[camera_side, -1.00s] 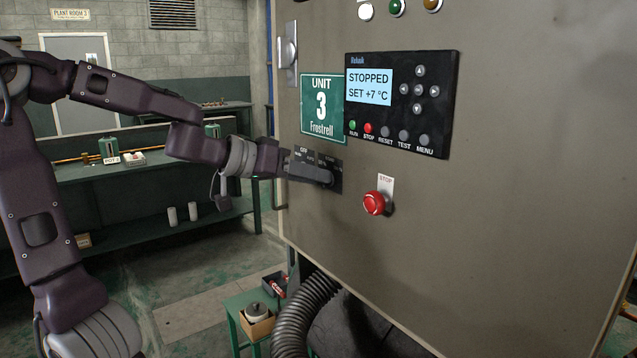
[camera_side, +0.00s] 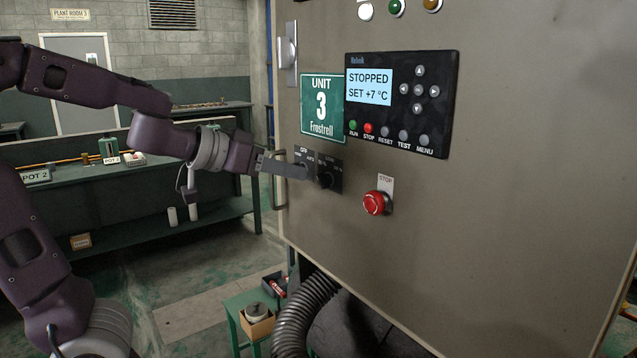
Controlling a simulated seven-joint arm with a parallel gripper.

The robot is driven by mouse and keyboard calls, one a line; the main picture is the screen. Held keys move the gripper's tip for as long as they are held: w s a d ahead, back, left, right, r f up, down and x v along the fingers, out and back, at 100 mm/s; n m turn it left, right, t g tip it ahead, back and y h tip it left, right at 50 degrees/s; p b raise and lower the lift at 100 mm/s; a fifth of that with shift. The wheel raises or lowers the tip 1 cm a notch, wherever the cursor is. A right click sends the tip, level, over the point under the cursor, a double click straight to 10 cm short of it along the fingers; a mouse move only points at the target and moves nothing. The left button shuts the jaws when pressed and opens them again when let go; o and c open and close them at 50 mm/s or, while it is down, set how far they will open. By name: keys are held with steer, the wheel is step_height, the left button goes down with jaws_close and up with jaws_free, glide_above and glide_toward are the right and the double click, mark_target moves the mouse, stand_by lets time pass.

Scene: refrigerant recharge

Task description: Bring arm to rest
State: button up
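My gripper (camera_side: 300,171) is in front of the grey cabinet (camera_side: 500,230), just left of the black rotary switch (camera_side: 325,180). Its grey fingers are seen nearly side-on and overlap, so the gap between them cannot be made out. The switch knob shows clear of the fingertips, and the fingers cover part of the switch plate's labels. No object shows in the fingers. My purple arm reaches in from the left.
The control panel (camera_side: 402,104) reads STOPPED, SET +7 °C. A red stop button (camera_side: 375,203) sticks out below it. A door handle (camera_side: 289,53) is at upper left. A ribbed hose (camera_side: 303,315) and small green stool (camera_side: 241,302) stand below. A green bench (camera_side: 80,190) is behind my arm.

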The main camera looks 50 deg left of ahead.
steer(key=m+y, duration=0.3)
steer(key=m, duration=0.1)
steer(key=shift+m, duration=0.3)
steer(key=m+t+y, duration=0.1)
steer(key=m+y, duration=0.1)
steer(key=m, duration=0.1)
steer(key=m+t+y, duration=0.1)
steer(key=m+y, duration=0.1)
steer(key=m, duration=0.1)
steer(key=shift+m, duration=0.3)
